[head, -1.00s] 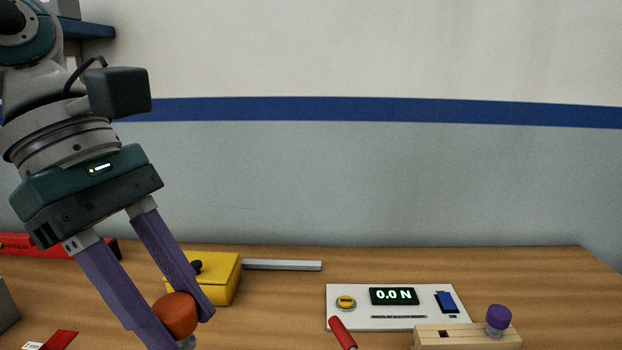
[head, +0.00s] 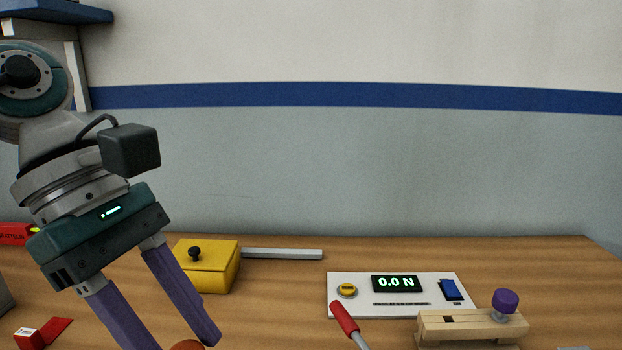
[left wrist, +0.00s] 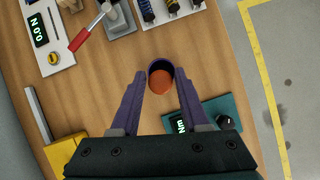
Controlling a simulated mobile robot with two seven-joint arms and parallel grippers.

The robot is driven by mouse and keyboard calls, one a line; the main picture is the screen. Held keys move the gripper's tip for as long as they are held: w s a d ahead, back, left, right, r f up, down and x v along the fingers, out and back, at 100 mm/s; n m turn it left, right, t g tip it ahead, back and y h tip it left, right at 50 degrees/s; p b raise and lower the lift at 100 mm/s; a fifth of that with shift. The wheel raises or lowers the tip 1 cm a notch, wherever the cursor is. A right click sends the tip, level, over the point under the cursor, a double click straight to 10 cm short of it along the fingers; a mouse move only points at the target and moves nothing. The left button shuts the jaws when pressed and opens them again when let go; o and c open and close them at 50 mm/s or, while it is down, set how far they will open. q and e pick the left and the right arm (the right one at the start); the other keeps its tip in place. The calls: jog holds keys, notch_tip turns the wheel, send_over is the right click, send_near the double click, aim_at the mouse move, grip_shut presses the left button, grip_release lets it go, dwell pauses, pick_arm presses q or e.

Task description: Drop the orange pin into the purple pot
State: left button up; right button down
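The orange pin's round head (left wrist: 162,83) shows between my left fingers in the left wrist view, with a narrow gap on each side. It overlaps the dark mouth of the purple pot (left wrist: 161,65); how deep it sits is hard to tell. In the head view only the top of the orange pin (head: 187,345) shows at the bottom edge, and the pot is out of frame. My left gripper (left wrist: 160,73) is open, its fingers on either side of the pot's mouth; it also shows in the head view (head: 183,343). My right gripper is not in view.
A yellow box (head: 206,268) with a black knob stands beyond my left gripper, beside a grey bar (head: 282,254). A force meter panel (head: 340,290), a red-handled tool (head: 344,318) and a wooden block (head: 470,330) with a purple-topped knob lie to the right. A teal device (left wrist: 222,108) stands near the pot.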

pick_arm(q)
jog(key=o, duration=0.4)
pick_arm(e)
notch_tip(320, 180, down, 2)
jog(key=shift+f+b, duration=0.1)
jog(key=shift+b, duration=1)
pick_arm(q)
jog(key=v, duration=1)
jog(key=shift+d, duration=0.15)
